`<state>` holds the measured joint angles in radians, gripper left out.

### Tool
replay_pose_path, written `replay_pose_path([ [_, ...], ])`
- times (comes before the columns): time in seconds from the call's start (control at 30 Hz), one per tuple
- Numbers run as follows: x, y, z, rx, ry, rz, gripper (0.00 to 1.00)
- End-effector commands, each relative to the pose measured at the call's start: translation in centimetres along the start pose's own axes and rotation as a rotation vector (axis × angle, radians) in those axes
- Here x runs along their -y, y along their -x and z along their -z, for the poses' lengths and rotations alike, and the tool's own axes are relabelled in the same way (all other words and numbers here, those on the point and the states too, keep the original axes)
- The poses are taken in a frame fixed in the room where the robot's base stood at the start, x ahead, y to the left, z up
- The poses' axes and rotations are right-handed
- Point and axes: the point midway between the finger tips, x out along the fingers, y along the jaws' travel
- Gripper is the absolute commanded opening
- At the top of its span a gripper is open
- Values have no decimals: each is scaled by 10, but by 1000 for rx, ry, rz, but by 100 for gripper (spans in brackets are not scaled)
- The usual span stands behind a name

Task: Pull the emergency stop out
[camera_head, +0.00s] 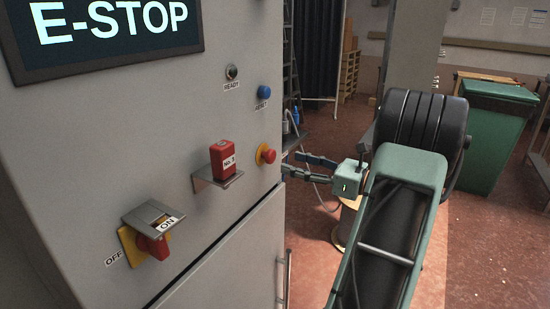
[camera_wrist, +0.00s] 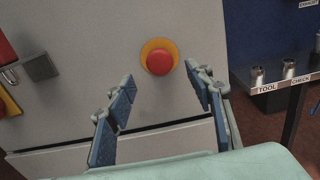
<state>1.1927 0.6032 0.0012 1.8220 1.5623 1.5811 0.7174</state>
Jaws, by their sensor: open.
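The emergency stop is a red mushroom button (camera_head: 268,155) on a yellow ring, on the front of the grey cabinet near its right edge. It also shows in the wrist view (camera_wrist: 160,60), beyond my fingertips. My gripper (camera_head: 305,168) is at the right of the button in the head view, partly beyond the cabinet edge. In the wrist view my gripper (camera_wrist: 166,90) is open and empty, its blue-padded fingers spread left and right of the button's line. The fingers appear apart from the button. A screen (camera_head: 118,30) on the cabinet reads E-STOP.
A red rotary switch (camera_head: 153,245) marked ON and OFF is lower left. A blue RESET button (camera_head: 264,92) is above. A tool stand (camera_wrist: 288,80) stands to the right.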

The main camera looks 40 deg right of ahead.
Motion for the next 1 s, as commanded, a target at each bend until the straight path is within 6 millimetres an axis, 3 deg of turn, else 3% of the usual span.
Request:
replay_pose_path([
  [0.1,-1,-25,-1,0,0,-3,48],
  [0.3,-1,-55,0,-2,0,-3,48],
  [0.5,0,-68,1,-2,0,0,48],
  [0.77,0,-68,1,-2,1,0,48],
  [1.0,0,-68,1,-3,1,0,22],
])
